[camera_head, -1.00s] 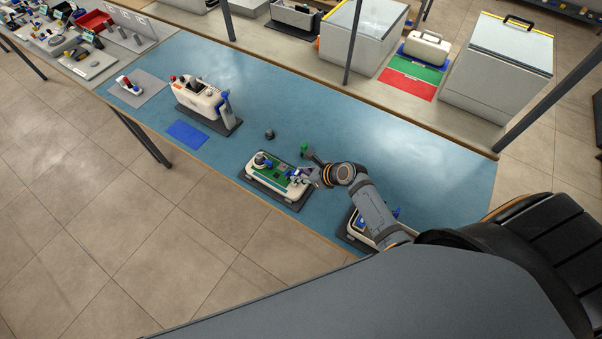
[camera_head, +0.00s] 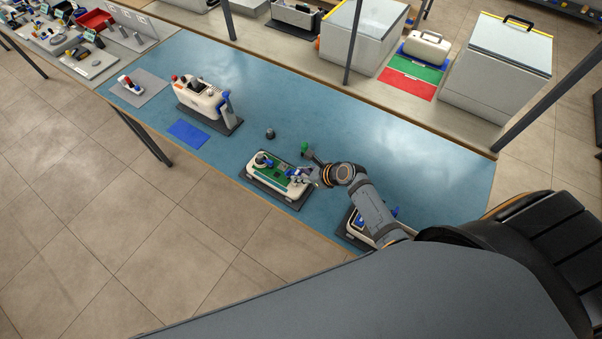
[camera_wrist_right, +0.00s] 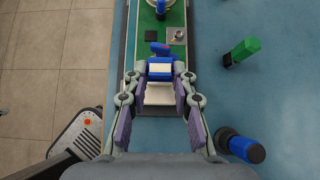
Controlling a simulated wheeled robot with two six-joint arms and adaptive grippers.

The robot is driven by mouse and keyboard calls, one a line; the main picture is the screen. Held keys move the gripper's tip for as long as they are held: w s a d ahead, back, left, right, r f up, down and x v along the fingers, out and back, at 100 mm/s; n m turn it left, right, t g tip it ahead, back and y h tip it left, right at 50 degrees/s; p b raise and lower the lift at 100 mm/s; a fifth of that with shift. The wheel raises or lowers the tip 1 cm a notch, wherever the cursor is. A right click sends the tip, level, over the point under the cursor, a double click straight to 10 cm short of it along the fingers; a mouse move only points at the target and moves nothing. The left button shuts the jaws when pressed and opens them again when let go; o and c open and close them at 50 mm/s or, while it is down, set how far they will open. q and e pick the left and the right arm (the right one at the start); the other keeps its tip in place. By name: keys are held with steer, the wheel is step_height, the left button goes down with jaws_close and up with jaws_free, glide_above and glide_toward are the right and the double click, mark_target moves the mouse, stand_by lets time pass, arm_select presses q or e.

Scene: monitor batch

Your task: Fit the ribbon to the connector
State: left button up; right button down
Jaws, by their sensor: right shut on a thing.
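A monitor unit with a white casing and green board (camera_head: 272,172) lies on a dark mat on the blue table. In the right wrist view its green board (camera_wrist_right: 133,35) runs up the middle, with a small black chip and a metal square part on it. My right gripper (camera_head: 303,176) is at the unit's right end. In the right wrist view the gripper (camera_wrist_right: 163,75) is shut on a blue and white piece, likely the ribbon (camera_wrist_right: 160,71), over that end. A small blue part with a red tip (camera_wrist_right: 160,48) sits just beyond it. Whether the ribbon touches a connector cannot be told. My left gripper is not in view.
Another unit (camera_head: 355,228) is near my right arm. A white unit (camera_head: 200,98) stands farther left. The table's right part is clear.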

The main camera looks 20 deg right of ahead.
steer(key=shift+r, duration=0.1)
steer(key=shift+f+b, duration=0.55)
steer(key=shift+f, duration=0.6)
steer(key=shift+f, duration=0.2)
stand_by(1.0)
steer(key=c, duration=1)
jaws_free()
steer(key=v, duration=1.2)
